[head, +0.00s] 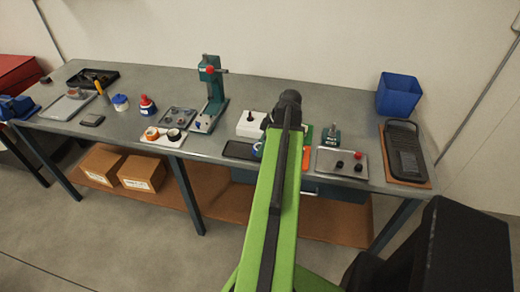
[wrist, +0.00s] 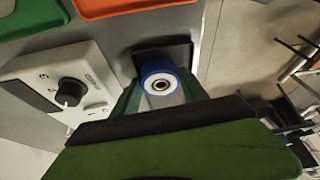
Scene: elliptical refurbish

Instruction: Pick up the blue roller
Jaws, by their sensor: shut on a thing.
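The blue roller (wrist: 160,68) shows in the wrist view as a short blue cylinder, with its white end face and dark centre hole towards the camera. My gripper (wrist: 161,92) is shut on the roller, with the green jaws close at its two sides. In the head view a small bit of blue (head: 257,147) shows beside my green arm; it looks like the roller. My arm hides most of the gripper there. I cannot tell whether the roller touches the surface behind it.
A dark flat pad (wrist: 178,52) lies behind the roller. A white dial box (wrist: 62,90) is close at left, with green and orange trays (wrist: 125,6) above. In the head view, a button plate (head: 340,164) and blue bin (head: 398,94) stand right, a teal press (head: 212,95) left.

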